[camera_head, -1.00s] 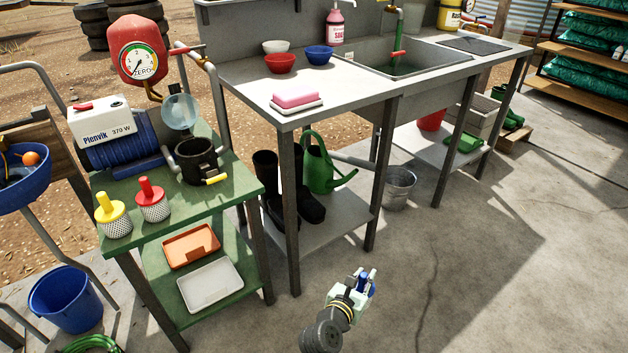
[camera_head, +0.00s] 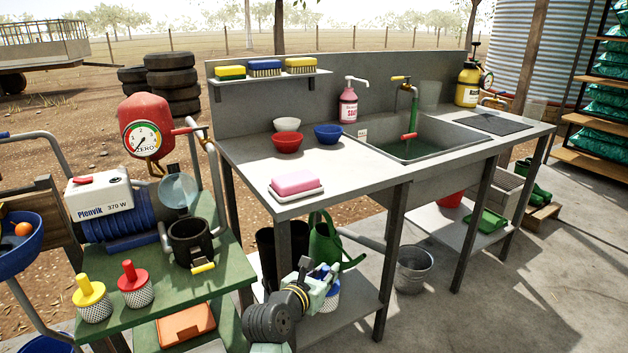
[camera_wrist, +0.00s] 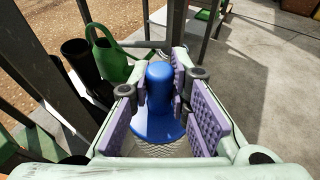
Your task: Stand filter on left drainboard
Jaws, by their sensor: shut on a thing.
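My gripper (camera_head: 318,278) is shut on a filter with a blue top and a pale mesh body. In the wrist view the filter (camera_wrist: 157,112) stands upright between the purple pads, held by its blue stem. In the head view the gripper is low, in front of the sink bench's lower shelf and below its worktop. The left drainboard (camera_head: 346,170) is the grey worktop left of the sink basin (camera_head: 425,142).
Two more filters, yellow-topped (camera_head: 92,299) and red-topped (camera_head: 135,284), stand on the green table (camera_head: 165,306) at left. A pink soap bottle (camera_head: 348,103) stands at the drainboard's back. The drainboard's middle and front right are bare. Bench legs (camera_head: 391,265) rise near my gripper.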

